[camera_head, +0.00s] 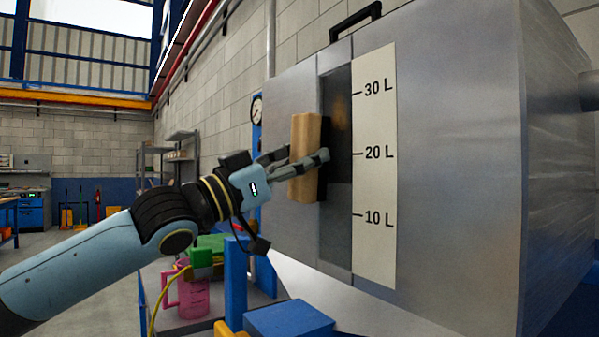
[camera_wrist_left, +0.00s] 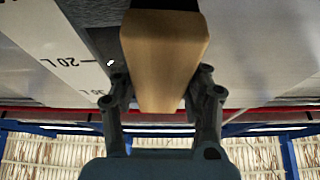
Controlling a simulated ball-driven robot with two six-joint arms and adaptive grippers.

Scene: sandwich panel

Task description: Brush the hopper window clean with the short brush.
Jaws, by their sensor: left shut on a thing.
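The short brush (camera_head: 306,130) has a pale wooden block. My left gripper (camera_head: 304,157) is shut on it, with a finger on each side, and holds it upright at the left edge of the hopper window (camera_head: 338,235). The window is a tall dark strip, brownish in its upper part and greyer lower down. The bristles are mostly hidden, so I cannot tell whether they touch the glass. In the left wrist view the brush block (camera_wrist_left: 165,60) sits between both fingers, with part of the window (camera_wrist_left: 103,42) beside it. My right gripper is not in view.
The grey metal hopper (camera_head: 460,160) fills the right side. A litre scale (camera_head: 375,130) runs along the window's right. A black handle (camera_head: 355,20) is on top and a gauge (camera_head: 257,108) behind. Below my arm are a pink jug (camera_head: 188,298), a green object (camera_head: 203,254) and a blue block (camera_head: 289,320).

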